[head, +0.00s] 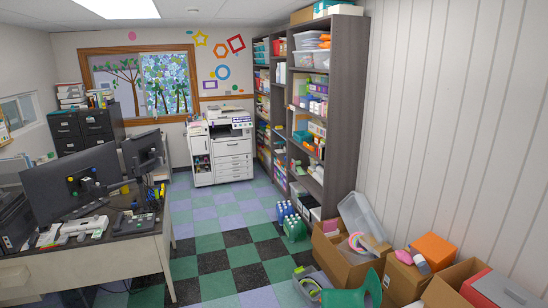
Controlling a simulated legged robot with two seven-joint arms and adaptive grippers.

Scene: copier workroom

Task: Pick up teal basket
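No single thing is clearly the teal basket at this distance. A small teal container (302,136) sits on a middle shelf of the tall grey shelving unit, partly hidden by its neighbours. A green carrier with white-topped bottles (295,228) stands on the floor in front of the shelving. A green curved object (352,290) shows at the bottom edge, cut off by the frame. Neither of my grippers is in view.
A desk (100,262) with monitors stands at left. A copier (232,150) stands at the back. The checkered floor (225,240) between desk and shelving (340,115) is clear.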

